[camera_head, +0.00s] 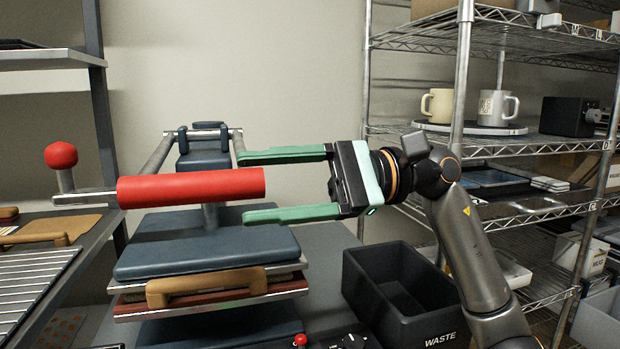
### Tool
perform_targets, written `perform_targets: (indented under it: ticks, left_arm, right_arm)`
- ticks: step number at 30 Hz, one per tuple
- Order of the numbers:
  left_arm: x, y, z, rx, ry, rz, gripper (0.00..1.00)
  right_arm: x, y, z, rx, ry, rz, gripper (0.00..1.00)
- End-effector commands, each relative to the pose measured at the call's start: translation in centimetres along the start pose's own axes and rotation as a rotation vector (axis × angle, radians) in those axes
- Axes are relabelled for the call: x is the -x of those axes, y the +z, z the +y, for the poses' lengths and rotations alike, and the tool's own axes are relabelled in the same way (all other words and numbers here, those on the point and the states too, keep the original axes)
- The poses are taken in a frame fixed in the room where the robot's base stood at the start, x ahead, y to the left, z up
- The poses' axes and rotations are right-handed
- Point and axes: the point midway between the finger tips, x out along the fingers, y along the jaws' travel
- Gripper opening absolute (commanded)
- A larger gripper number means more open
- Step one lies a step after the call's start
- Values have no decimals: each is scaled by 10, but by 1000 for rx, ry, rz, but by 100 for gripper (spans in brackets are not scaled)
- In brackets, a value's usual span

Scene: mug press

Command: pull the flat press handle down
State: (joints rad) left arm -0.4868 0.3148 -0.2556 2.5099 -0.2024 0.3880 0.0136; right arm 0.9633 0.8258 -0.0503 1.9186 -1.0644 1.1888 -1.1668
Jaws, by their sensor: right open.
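The flat press (205,248) stands at the centre left, with a dark blue upper plate and a tan front grip (206,286). Its handle is a thick red horizontal bar (190,187) above the plate, joined at its left to a metal rod. My right gripper (262,185) comes in from the right with two long green fingers spread apart. One finger shows above the level of the red bar and one below it, near its right end. The fingers look open and empty; I cannot tell whether they touch the bar. My left gripper is not in view.
A red ball knob (61,155) stands at the left. A black waste bin (400,293) sits right of the press, below my right arm.

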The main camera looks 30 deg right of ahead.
Motion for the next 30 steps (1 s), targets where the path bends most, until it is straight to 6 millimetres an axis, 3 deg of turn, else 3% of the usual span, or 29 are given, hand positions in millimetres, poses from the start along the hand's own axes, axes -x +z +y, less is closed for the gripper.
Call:
perform_targets:
  ticks: [6,11,30]
  left_arm:
    - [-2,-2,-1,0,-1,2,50]
    - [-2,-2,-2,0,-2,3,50]
    - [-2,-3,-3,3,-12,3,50]
  right_arm:
    - [43,-1,0,-3,0,3,70]
    - [59,-1,0,-2,1,2,70]
    - [62,0,1,-1,2,0,70]
